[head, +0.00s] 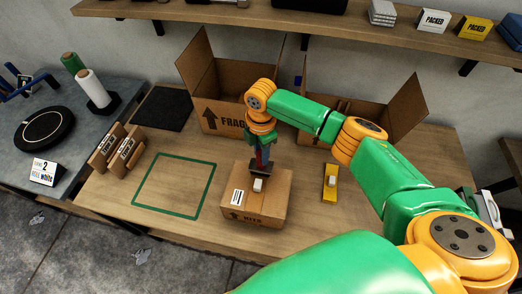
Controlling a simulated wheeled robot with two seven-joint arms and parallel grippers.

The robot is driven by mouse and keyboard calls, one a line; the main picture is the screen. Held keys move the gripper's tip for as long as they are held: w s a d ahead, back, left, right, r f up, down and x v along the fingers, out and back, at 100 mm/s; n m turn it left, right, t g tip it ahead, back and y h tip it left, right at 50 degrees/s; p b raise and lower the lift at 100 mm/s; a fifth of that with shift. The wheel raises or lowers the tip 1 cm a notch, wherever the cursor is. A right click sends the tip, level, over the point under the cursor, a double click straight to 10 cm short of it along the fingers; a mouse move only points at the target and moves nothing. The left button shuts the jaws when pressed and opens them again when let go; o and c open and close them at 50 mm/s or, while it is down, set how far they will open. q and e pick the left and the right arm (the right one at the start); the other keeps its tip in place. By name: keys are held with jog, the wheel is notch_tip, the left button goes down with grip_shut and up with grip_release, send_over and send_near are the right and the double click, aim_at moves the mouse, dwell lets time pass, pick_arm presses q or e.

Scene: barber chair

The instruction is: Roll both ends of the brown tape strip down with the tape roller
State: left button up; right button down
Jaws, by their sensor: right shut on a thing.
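A closed cardboard box (276,192) stands on the wooden table, with a white label on its top left and printing on its front. My right gripper (260,170) points down above the box's top. It is shut on the tape roller (258,185), whose small white part shows low over the middle of the top. I cannot tell whether the roller touches the box. The brown tape strip cannot be told from the cardboard at this size, and the gripper covers part of the top. My left gripper is out of view.
A yellow tool with a white block (330,182) lies right of the box. Two open cartons (225,115) (400,112) stand behind. A green outlined square (175,187) on the left is empty. A dark mat (163,109) lies at the back left.

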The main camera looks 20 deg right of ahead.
jog(key=shift+f, duration=0.6)
dwell(0.9)
jog(key=shift+w+b, duration=0.1)
jog(key=shift+b, duration=0.3)
jog(key=shift+w+d+b, duration=0.55)
jog(key=shift+w+b, duration=0.15)
jog(key=shift+b, duration=0.15)
notch_tip(320, 180, up, 6)
jog(key=p, duration=0.5)
